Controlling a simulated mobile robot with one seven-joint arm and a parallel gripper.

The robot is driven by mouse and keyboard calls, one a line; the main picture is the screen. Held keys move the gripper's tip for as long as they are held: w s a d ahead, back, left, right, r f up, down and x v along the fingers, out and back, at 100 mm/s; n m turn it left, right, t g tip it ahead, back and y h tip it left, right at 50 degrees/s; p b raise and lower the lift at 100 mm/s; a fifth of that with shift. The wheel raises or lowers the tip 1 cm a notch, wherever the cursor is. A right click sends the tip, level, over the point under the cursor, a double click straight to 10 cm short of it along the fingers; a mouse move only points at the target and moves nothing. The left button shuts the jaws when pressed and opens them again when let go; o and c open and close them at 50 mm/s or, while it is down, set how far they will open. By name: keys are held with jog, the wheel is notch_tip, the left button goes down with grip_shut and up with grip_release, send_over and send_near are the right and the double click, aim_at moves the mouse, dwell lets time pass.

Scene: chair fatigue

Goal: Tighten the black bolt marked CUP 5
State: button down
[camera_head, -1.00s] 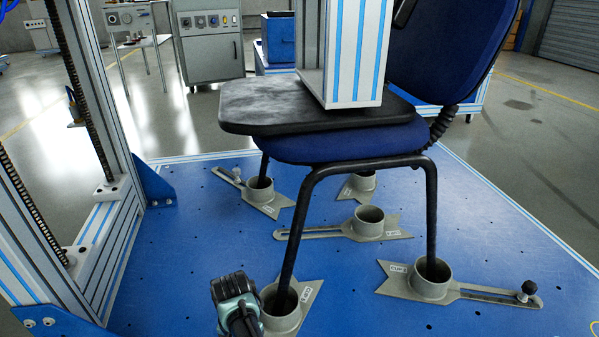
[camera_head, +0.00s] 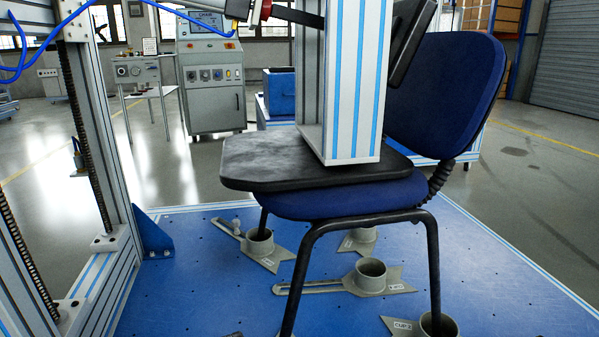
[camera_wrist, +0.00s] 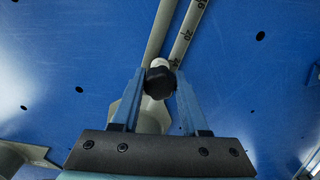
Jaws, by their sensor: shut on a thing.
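A black knobbed bolt (camera_wrist: 159,84) shows in the wrist view, at the pale slotted arm of a grey cup fixture. My gripper (camera_wrist: 161,73) is shut on this bolt, with one blue-grey finger on each side of the knob. No CUP 5 label is readable in the wrist view, so I cannot tell from a label which cup this bolt belongs to. In the head view my gripper is out of frame.
The blue chair (camera_head: 340,190) stands with its legs in grey cups on the blue platform (camera_head: 200,290). A middle cup (camera_head: 371,275) is empty. A front-right cup (camera_head: 440,322) is cut off by the frame.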

jog(key=m, duration=0.3)
jog(key=shift+m+p, duration=0.3)
jog(key=shift+p, duration=0.1)
jog(key=shift+r+m+p, duration=0.15)
jog(key=shift+m+p, duration=0.25)
jog(key=shift+m, duration=1.6)
jog(key=m, duration=0.3)
jog(key=shift+p, duration=0.4)
jog(key=shift+m, duration=0.5)
jog(key=m, duration=0.4)
jog(key=shift+w, duration=0.1)
